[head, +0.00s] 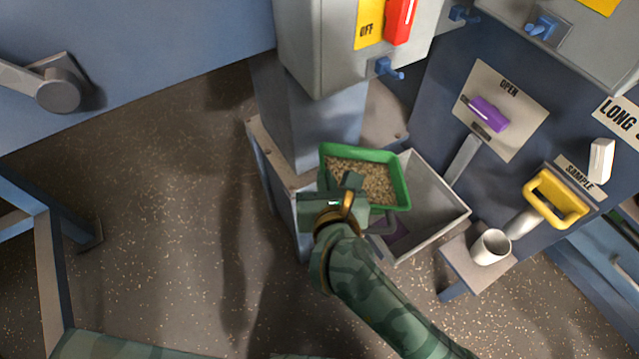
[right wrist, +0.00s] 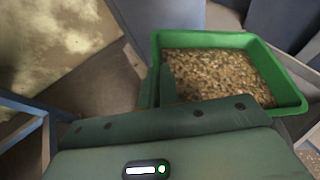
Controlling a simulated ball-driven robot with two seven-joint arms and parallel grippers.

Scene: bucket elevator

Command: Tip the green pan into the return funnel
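The green pan (head: 402,190) is full of tan grain and sits about level, over the left part of a grey open-topped hopper (head: 447,222), which looks like the return funnel. The pan hides part of the hopper's mouth. My right gripper (head: 343,186) is at the pan's near left side. In the right wrist view, the gripper (right wrist: 160,85) has its fingers on either side of the pan's left wall, shut on it, with the grain (right wrist: 218,75) lying inside the pan (right wrist: 288,98). My left gripper is not in view.
A grey column (head: 310,120) with an OFF switch box (head: 325,45) stands just behind the pan. At right are a purple OPEN handle (head: 488,114), a yellow SAMPLE handle (head: 556,199) and a white cup (head: 490,247) on a small shelf. Speckled floor lies open at left.

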